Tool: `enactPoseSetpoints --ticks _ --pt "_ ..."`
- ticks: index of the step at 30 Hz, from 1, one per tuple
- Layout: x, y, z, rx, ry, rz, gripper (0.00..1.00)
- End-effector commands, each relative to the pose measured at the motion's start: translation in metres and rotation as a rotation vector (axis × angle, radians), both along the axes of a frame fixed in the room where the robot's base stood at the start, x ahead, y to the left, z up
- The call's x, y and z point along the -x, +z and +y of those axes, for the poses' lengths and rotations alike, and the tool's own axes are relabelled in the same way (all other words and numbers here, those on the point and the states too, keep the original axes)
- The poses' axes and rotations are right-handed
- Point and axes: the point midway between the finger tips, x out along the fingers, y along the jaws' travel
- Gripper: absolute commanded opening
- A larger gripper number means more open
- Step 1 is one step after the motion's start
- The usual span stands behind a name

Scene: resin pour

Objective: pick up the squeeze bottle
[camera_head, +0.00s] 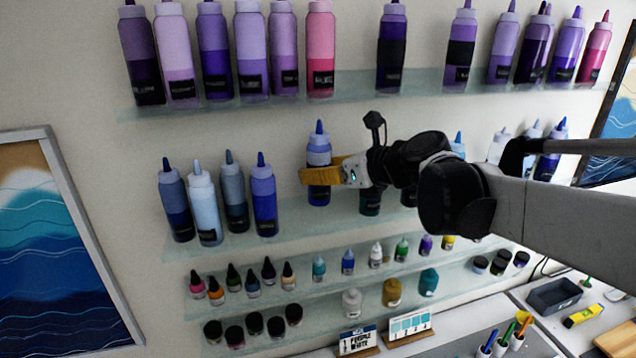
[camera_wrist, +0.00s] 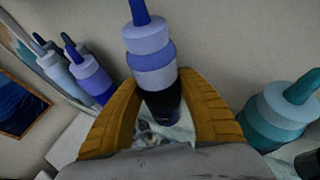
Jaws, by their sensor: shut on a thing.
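The squeeze bottle in my grip (camera_head: 318,157) is blue with a lighter upper part and a dark blue pointed cap. My gripper (camera_head: 322,176) has its yellow fingers shut around the bottle's lower half, and the bottle stands about upright. Its base appears a little above the second shelf. In the wrist view the bottle (camera_wrist: 150,60) rises between the two yellow fingers (camera_wrist: 160,115); its dark lower part is partly hidden by my gripper.
Several blue bottles (camera_head: 206,205) stand left on the second shelf (camera_head: 300,232). A teal bottle (camera_wrist: 278,112) stands close on the right. The upper shelf (camera_head: 350,88) holds purple and pink bottles overhead. Small paint bottles (camera_head: 348,262) line the shelf below.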

Motion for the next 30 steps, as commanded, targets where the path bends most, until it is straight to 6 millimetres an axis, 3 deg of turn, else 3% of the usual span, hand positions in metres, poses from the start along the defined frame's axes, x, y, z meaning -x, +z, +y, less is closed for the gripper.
enactPoseSetpoints --ticks 3,11,21,30 --pt "0.000 0.024 0.000 0.000 0.000 0.000 0.06" --pt "0.059 0.020 -0.017 0.000 -0.002 0.000 0.06" --pt "0.148 0.020 -0.044 0.000 -0.004 0.000 0.06" --pt "0.184 0.021 -0.054 -0.001 -0.003 0.000 0.06"
